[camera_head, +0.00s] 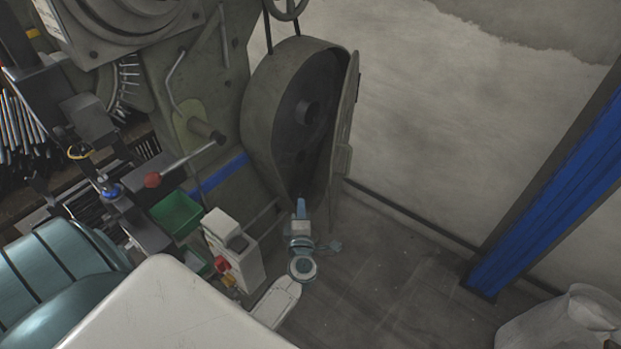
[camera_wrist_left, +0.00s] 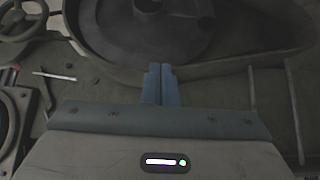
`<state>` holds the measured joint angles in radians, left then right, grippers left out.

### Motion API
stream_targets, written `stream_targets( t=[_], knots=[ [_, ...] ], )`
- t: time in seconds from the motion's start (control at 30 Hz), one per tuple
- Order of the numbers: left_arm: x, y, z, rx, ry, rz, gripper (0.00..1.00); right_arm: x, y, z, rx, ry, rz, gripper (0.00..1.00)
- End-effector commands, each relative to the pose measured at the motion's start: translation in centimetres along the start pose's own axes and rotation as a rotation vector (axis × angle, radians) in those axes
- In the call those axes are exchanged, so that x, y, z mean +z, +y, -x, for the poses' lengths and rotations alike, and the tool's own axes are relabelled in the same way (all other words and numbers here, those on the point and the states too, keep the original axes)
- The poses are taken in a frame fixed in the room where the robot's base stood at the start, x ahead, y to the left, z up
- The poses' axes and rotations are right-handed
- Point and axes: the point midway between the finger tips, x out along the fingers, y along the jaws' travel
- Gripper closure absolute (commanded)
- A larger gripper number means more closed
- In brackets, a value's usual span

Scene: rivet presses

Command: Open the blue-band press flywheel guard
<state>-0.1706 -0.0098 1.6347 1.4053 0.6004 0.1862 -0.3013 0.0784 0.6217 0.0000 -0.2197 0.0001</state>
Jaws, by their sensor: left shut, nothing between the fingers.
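The press with the blue band (camera_head: 218,177) has a grey teardrop-shaped flywheel guard (camera_head: 262,105) on its right side. The guard's cover (camera_head: 347,125) stands swung out at the right edge, seen nearly edge-on, and the dark interior (camera_head: 312,90) with a round hub shows. My left gripper (camera_head: 300,203) is at the guard's narrow lower end, fingers shut and empty. In the left wrist view the closed blue fingertips (camera_wrist_left: 160,70) overlap the lower rim of the guard (camera_wrist_left: 205,70), with the open interior beyond. I cannot tell whether they touch it. My right gripper is not in view.
Green bins (camera_head: 177,213) and a white box (camera_head: 243,262) stand left of my left arm. A blue post (camera_head: 550,190) and a pale sack (camera_head: 563,322) are at right. Floor between is clear.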

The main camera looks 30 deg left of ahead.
Motion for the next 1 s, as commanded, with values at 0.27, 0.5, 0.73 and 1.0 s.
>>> stream_targets(
  t=[0.27, 0.5, 0.73, 1.0],
  knots=[
    [-0.1, 0.4, -3.8, 0.001, 0.005, 0.001, 1.00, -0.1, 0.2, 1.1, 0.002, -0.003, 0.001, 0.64],
    [-0.1, 0.4, -9.1, 0.002, 0.004, 0.001, 1.00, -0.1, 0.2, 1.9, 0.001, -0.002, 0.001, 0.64],
    [2.5, 0.3, -9.1, -0.002, 0.004, 0.005, 1.00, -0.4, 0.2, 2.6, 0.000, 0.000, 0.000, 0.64],
    [3.7, 0.2, -8.6, 0.001, 0.004, 0.003, 1.00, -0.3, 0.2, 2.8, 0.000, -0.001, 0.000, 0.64]
  ],
)
